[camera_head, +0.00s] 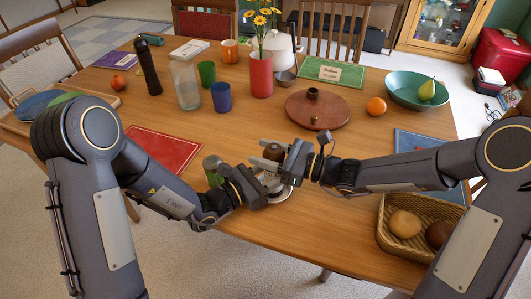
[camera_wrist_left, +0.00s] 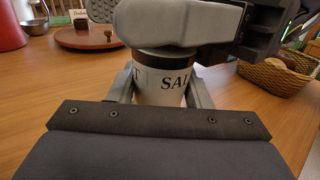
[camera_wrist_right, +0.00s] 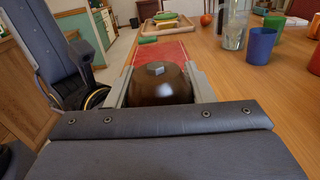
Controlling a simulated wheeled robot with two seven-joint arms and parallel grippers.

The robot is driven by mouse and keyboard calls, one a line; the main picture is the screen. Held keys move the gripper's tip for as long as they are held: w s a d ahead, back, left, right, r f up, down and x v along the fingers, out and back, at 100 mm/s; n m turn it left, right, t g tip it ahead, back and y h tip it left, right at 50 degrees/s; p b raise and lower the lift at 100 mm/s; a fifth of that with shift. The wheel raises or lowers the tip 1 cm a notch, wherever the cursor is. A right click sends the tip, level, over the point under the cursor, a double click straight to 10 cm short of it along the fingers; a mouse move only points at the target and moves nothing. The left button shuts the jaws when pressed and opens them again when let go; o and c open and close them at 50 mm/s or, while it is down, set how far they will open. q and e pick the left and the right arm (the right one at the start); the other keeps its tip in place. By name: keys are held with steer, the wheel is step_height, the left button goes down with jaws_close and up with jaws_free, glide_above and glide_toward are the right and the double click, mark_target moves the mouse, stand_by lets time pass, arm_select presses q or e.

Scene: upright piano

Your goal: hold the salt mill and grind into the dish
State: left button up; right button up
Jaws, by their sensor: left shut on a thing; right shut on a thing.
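The salt mill has a white body with black "SAL" lettering (camera_wrist_left: 165,88) and a dark brown rounded top (camera_wrist_right: 158,87). In the head view its brown top (camera_head: 272,152) shows between my grippers at the table's near edge. My left gripper (camera_head: 268,184) is shut on the white body, one finger on each side. My right gripper (camera_head: 276,160) is shut on the brown top, just above the left one. A pale curved rim (camera_head: 284,195) shows low beside the left gripper; it may be the dish, mostly hidden by the grippers.
A wicker basket with rolls (camera_head: 386,240) is at the near right. A red mat (camera_head: 165,150) lies left, and a round wooden board (camera_head: 318,115) lies behind the grippers.

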steer(key=shift+m+t, duration=0.4)
steer(key=shift+t, duration=0.2)
steer(key=o, duration=1)
steer(key=v, duration=1.2)
steer(key=shift+r, duration=0.2)
steer(key=shift+c, duration=0.2)
